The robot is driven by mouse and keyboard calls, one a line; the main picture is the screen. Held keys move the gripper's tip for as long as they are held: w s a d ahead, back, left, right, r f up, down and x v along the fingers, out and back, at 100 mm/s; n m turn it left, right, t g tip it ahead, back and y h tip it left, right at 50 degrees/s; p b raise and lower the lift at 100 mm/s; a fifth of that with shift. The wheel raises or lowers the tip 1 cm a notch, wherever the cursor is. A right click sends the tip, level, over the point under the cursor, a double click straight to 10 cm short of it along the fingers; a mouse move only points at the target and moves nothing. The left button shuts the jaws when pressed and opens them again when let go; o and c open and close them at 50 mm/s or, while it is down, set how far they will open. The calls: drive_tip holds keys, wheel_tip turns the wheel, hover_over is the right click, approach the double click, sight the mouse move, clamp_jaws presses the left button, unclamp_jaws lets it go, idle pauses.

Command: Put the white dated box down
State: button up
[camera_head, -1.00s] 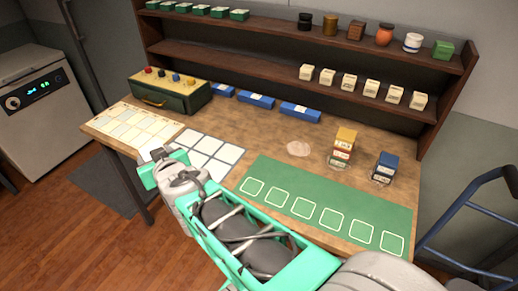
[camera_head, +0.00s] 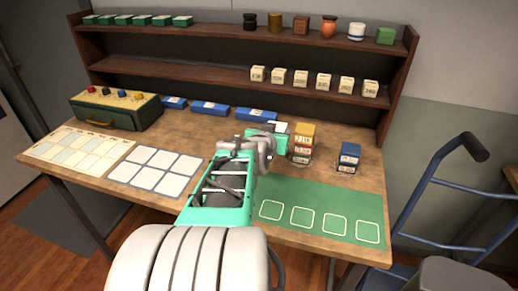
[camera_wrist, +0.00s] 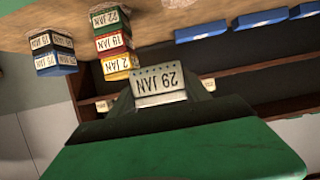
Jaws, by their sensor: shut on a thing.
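The white dated box (camera_wrist: 160,87), marked 29 JAN, is held in my gripper (camera_head: 264,139). In the head view only a small pale part of the box (camera_head: 279,126) shows past the gripper. The gripper is shut on it, over the back part of the table, just left of a stack of dated boxes (camera_head: 303,140) with a yellow one on top. The stack also shows in the wrist view (camera_wrist: 111,43). A blue dated box pile (camera_head: 348,157) stands to the right of the stack. The table spot under the held box is hidden by my gripper.
A green mat (camera_head: 320,211) with outlined squares lies at the front right. White cards (camera_head: 157,170) and a calendar sheet (camera_head: 75,152) lie left. Blue flat boxes (camera_head: 210,107) line the back. A shelf (camera_head: 230,72) rises behind, holding small cream boxes (camera_head: 300,78).

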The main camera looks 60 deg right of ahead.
drive_tip(key=w+d+f, duration=0.2)
drive_tip(key=w+f, duration=0.1)
drive_tip(key=w+d+f, duration=0.2)
drive_tip(key=d+f, duration=0.1)
drive_tip(key=w+d+f, duration=0.2)
drive_tip(key=w, duration=0.1)
drive_tip(key=shift+w+d+f+p, duration=0.15)
drive_tip(key=shift+w+f+p, duration=0.15)
drive_tip(key=shift+w+f, duration=0.1)
wheel_tip(320, 180, down, 3)
drive_tip(key=shift+r+p, duration=0.1)
drive_tip(key=shift+p, duration=0.2)
drive_tip(key=shift+f+b, duration=0.5)
drive_tip(key=shift+f+b, duration=0.3)
drive_tip(key=shift+b, duration=0.05)
drive_tip(key=shift+r, duration=0.1)
drive_tip(key=o, duration=1.6)
